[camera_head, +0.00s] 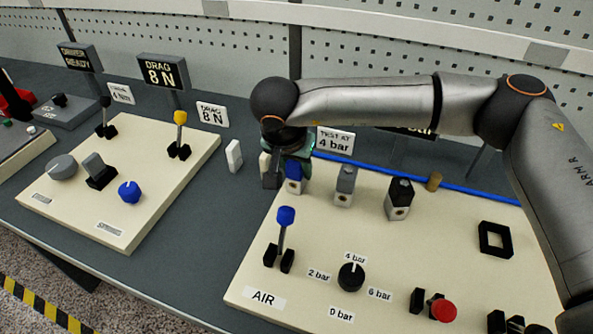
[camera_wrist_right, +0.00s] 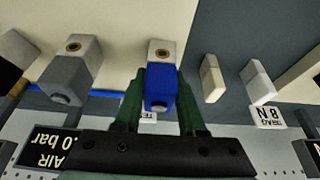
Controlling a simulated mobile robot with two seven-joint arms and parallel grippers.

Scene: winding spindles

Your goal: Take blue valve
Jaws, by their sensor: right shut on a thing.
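The blue valve (camera_head: 293,171) is a small block with a blue upper part and a pale lower part. It stands upright at the back left corner of the cream AIR panel (camera_head: 262,262), in line with a grey valve (camera_head: 345,184) and a black valve (camera_head: 400,196). My right gripper (camera_head: 291,160) reaches it from above and behind. In the right wrist view its green fingers (camera_wrist_right: 161,90) are shut on the blue part, one on each side. The pale part with a brass port points away from the gripper. I cannot tell whether the valve touches the panel. My left gripper is out of view.
A white block (camera_head: 234,156) stands left of the blue valve on the grey bench. The AIR panel carries a blue-topped lever (camera_head: 285,222), a black knob (camera_head: 351,275) and a red button (camera_head: 443,309). A second panel (camera_head: 148,217) with levers and knobs lies left.

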